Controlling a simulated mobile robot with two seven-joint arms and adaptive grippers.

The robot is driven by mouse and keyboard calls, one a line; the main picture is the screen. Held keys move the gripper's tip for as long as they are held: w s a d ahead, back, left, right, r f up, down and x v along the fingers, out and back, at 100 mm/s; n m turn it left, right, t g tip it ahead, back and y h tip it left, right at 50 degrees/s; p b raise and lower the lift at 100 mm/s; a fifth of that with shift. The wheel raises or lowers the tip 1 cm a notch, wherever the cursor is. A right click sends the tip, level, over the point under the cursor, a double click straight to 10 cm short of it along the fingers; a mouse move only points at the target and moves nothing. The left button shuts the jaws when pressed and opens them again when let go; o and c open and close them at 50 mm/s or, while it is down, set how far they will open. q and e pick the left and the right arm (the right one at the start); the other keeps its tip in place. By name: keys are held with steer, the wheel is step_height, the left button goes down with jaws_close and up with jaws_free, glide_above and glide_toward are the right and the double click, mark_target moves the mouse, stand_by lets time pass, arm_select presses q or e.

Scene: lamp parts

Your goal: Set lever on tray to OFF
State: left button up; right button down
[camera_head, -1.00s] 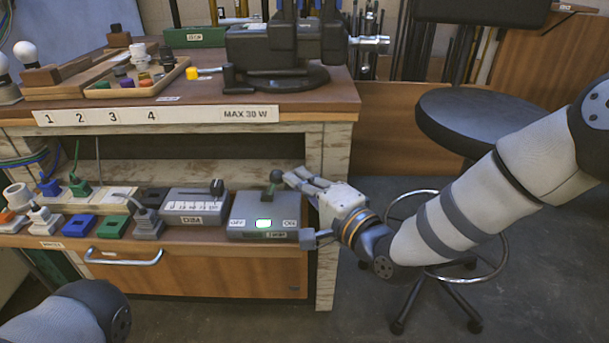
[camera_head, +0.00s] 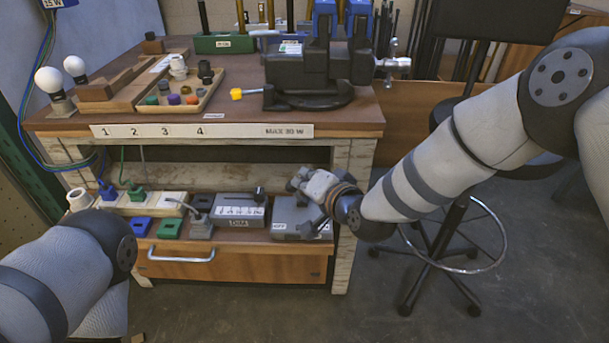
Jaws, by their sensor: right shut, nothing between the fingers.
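The grey lever box (camera_head: 284,216) sits at the right end of the lower shelf. An OFF label shows on its front left. My right gripper (camera_head: 302,200) is over the right part of the box, shut with nothing in it. It hides the lever, the indicator light and most of the right-hand label, so I cannot tell the lever's position or whether the gripper touches it. My left arm shows at the lower left, but its gripper is out of view.
A grey DIM slider box (camera_head: 238,211) stands close on the left. Blue (camera_head: 141,225) and green (camera_head: 170,229) blocks are further left. A drawer handle (camera_head: 181,256) lies below. The workbench top (camera_head: 345,118) overhangs the shelf. A black stool (camera_head: 455,215) stands at right.

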arm_select(q)
steer(key=shift+w+r, duration=0.15)
steer(key=shift+r, duration=0.05)
arm_select(e)
steer(key=shift+a, duration=0.5)
